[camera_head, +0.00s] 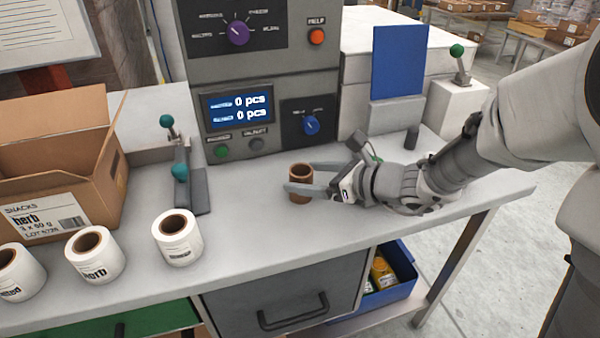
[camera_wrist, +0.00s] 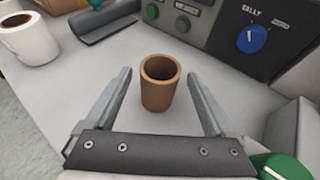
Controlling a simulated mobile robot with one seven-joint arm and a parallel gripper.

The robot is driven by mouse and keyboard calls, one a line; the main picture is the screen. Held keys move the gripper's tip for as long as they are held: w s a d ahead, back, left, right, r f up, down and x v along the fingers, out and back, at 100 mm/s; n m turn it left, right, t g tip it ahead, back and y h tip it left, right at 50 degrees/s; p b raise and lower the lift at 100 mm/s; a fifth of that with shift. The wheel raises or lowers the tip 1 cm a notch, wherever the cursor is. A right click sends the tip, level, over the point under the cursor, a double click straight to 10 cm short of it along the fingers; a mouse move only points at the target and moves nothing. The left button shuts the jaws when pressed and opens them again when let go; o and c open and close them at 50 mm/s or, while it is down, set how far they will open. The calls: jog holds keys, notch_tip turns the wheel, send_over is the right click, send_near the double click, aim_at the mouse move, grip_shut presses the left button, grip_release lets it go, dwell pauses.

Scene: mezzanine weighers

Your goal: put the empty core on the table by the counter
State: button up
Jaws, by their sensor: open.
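The empty core (camera_head: 301,186) is a short brown cardboard tube standing upright on the light grey table (camera_head: 250,225), in front of the counter (camera_head: 262,100), a grey machine with a lit "0 pcs" display. My gripper (camera_head: 297,178) reaches in from the right, low over the table. Its fingers are open, one on either side of the core. In the wrist view the core (camera_wrist: 159,83) stands between the tips of my open gripper (camera_wrist: 160,78), with a gap on both sides.
Three white label rolls (camera_head: 178,238) stand along the table's front left. An open cardboard box (camera_head: 60,165) is at the left. A sealer with teal knobs (camera_head: 182,172) lies between box and counter. A blue panel (camera_head: 398,62) stands at right. Table around the core is clear.

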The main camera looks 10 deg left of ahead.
jog(key=p+v, duration=0.2)
jog(key=v, duration=0.7)
jog(key=s+d+r+n+g+h, duration=0.1)
jog(key=s+d+n+g+h, duration=0.15)
jog(key=s+n, duration=0.4)
jog(key=s+d+r+n+g+h, duration=0.1)
jog(key=s+d+n+h, duration=0.15)
jog(key=s+n, duration=0.4)
jog(key=s+d+r+n+t+h, duration=0.1)
jog(key=d+r+n+t+h, duration=0.1)
jog(key=d, duration=0.4)
jog(key=s+d+r+n+t+h, duration=0.1)
jog(key=s+d+r+n+h, duration=0.1)
jog(key=d+n+h, duration=0.3)
jog(key=d+n, duration=0.1)
jog(key=n, duration=0.1)
jog(key=shift+n+t+h, duration=0.3)
jog(key=shift+t, duration=0.05)
